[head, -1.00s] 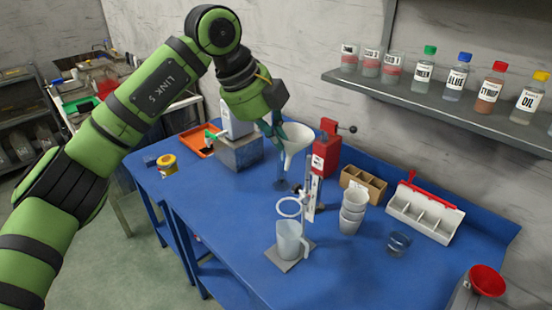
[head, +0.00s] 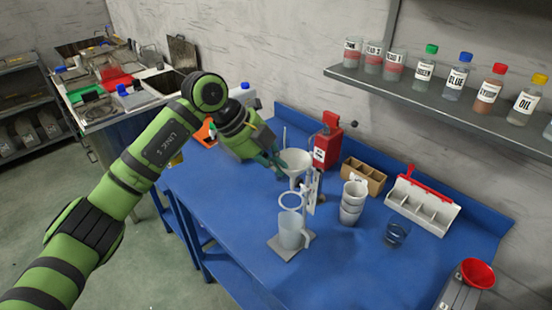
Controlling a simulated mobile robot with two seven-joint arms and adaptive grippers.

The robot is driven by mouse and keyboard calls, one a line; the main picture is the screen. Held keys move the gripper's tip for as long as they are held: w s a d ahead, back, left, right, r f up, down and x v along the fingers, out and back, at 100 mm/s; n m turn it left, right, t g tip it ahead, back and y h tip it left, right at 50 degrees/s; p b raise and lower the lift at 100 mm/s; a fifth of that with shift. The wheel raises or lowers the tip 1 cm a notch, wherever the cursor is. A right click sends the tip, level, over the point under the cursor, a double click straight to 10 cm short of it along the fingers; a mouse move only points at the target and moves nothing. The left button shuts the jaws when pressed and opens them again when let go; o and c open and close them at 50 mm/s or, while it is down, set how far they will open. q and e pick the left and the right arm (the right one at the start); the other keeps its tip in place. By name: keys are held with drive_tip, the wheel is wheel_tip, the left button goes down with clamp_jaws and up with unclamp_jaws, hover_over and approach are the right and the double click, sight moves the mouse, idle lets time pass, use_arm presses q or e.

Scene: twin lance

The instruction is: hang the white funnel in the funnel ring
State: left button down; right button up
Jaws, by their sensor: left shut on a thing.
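The white funnel (head: 295,160) is held upright in the air in the head view, behind and above the funnel ring. My left gripper (head: 279,164) is shut on the funnel at the left side of its cone. The white funnel ring (head: 291,200) sticks out to the left from a white stand (head: 312,190). Below the ring, a clear beaker with a handle (head: 292,231) stands on the grey stand base (head: 283,252). The funnel's lower spout is close to the stand's top in the picture; I cannot tell the gap in depth. My right gripper is not in view.
A red dispenser (head: 327,140) stands behind the funnel. Stacked white cups (head: 352,203), a brown divided box (head: 364,177), a glass (head: 397,234) and a white compartment rack (head: 424,207) stand to the right. The blue table (head: 345,275) is clear in front.

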use_arm(q)
wheel_tip(320, 180, down, 9)
drive_tip(key=b, duration=0.5)
drive_tip(key=shift+r, duration=0.2)
drive_tip(key=c, duration=1.3)
unclamp_jaws()
drive_tip(key=shift+c, duration=0.2)
drive_tip(key=shift+a+r, duration=0.1)
drive_tip(key=v, duration=1.1)
drive_tip(key=shift+a+r, duration=0.2)
drive_tip(key=shift+r, duration=0.15)
